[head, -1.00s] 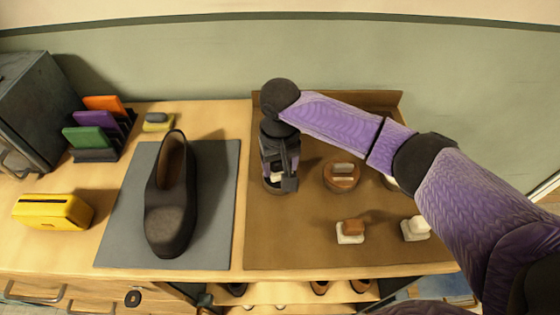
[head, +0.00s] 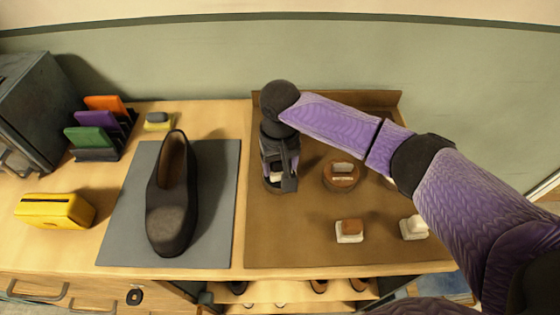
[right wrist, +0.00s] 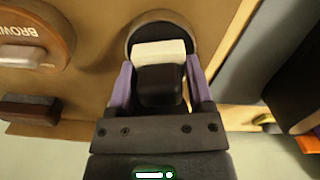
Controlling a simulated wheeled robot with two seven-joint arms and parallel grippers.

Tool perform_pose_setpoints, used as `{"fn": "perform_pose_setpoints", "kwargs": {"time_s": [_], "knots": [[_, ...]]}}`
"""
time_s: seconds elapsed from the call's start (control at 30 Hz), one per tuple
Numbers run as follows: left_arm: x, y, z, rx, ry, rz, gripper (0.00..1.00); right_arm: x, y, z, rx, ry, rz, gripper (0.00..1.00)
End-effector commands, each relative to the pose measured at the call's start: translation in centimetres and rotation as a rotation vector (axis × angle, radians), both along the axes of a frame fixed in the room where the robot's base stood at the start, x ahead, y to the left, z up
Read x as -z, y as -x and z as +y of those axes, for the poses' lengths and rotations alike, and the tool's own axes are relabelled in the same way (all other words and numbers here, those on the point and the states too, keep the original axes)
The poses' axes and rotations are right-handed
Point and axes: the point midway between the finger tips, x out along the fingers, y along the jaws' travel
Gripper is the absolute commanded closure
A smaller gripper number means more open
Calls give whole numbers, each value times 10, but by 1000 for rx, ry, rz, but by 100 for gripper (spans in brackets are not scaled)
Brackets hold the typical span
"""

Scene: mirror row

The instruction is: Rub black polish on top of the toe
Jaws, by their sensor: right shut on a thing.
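The black shoe (head: 172,215) stands upright on a grey mat (head: 125,235), toe toward the front edge. My right gripper (head: 279,178) points down over a round tin with a dark inside (right wrist: 162,30) at the left of the brown tray. It is shut on a small applicator with a black grip (right wrist: 160,86) and a white pad (right wrist: 160,52). The pad is at the dark tin; I cannot tell whether it touches the polish. The gripper hides most of the tin in the head view. My left gripper is not in view.
A brown tin (head: 341,176) and two applicators, one with a brown grip (head: 350,228) and one with a white grip (head: 415,226), are on the tray (head: 290,240). A yellow box (head: 55,210), coloured cards and a small sponge-like block (head: 157,121) are left and behind the shoe.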

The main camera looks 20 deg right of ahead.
Motion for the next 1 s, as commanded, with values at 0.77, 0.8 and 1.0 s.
{"fn": "perform_pose_setpoints", "kwargs": {"time_s": [0.77,0.8,1.0], "knots": [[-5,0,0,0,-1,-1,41,0,0,0,-1,0,0,81],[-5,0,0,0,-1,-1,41,0,0,0,-1,0,0,81],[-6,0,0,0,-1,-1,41,0,0,0,-1,0,0,81]]}}
